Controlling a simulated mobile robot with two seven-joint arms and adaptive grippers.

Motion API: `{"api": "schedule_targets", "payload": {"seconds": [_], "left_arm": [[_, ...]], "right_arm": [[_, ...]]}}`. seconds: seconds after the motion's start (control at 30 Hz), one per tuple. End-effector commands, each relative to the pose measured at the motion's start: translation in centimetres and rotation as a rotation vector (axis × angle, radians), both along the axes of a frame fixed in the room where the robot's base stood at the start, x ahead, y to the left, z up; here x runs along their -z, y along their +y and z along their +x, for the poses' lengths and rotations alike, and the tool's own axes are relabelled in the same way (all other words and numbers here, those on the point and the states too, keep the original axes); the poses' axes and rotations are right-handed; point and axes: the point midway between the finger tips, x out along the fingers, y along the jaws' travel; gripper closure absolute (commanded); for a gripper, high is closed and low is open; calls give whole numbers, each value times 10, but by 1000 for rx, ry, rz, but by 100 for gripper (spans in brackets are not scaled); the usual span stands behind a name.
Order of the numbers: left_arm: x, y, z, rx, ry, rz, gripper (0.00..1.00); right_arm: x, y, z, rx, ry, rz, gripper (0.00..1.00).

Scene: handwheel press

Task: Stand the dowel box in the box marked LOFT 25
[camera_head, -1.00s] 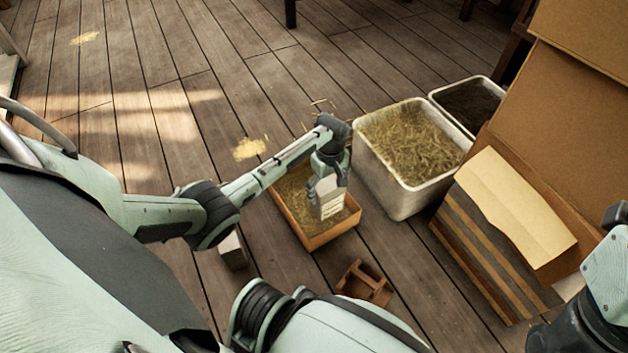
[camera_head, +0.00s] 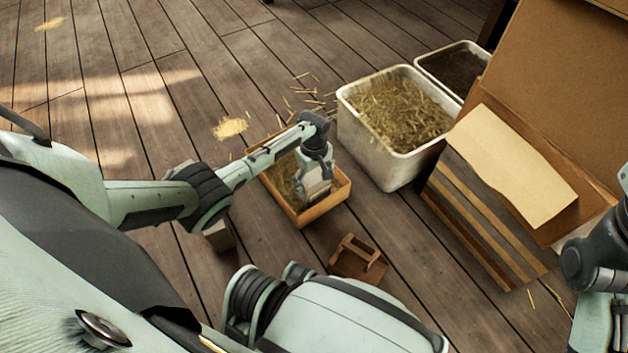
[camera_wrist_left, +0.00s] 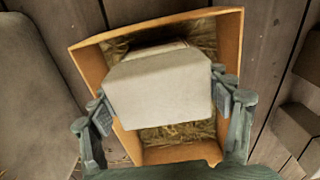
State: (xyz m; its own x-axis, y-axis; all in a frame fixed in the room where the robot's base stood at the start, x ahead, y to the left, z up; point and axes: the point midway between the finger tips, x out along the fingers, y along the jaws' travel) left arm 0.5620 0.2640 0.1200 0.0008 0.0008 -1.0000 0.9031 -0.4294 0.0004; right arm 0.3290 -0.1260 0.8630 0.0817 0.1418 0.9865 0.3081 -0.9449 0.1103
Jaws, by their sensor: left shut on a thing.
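The dowel box (camera_head: 318,189), a pale block-like carton, is held in my left gripper (camera_head: 314,180). It sits inside an open orange-brown wooden box (camera_head: 325,206) with straw on its floor. In the left wrist view the dowel box (camera_wrist_left: 160,88) is between both fingers of the left gripper (camera_wrist_left: 165,100), within the walls of the wooden box (camera_wrist_left: 88,66). Its lower end is hidden, so I cannot tell whether it touches the straw. No LOFT 25 marking is readable on the wooden box. My right gripper does not show clearly; only arm parts appear at the right edge.
A white bin of straw (camera_head: 362,145) stands close right of the wooden box, with a dark-filled bin (camera_head: 455,72) behind. A brown wooden carrier (camera_head: 358,262) and a pale block (camera_head: 219,237) lie nearby. A large cardboard carton (camera_head: 535,110) stands right.

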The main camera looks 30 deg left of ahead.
Motion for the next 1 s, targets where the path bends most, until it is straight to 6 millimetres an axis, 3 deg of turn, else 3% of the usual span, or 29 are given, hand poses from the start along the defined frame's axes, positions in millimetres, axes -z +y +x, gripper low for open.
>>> {"api": "schedule_targets", "payload": {"seconds": [0.07,0.1,0.27,0.67,0.77,1.0], "left_arm": [[3,0,1,0,-1,0,66],[4,0,0,-1,1,0,22],[3,0,0,0,0,0,2],[-2,0,0,0,0,1,2],[-16,0,0,0,0,0,2],[-69,0,0,1,-2,-1,2]], "right_arm": [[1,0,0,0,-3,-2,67],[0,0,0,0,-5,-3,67],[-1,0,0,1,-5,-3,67],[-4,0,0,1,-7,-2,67],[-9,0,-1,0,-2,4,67],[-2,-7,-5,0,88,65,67]]}}
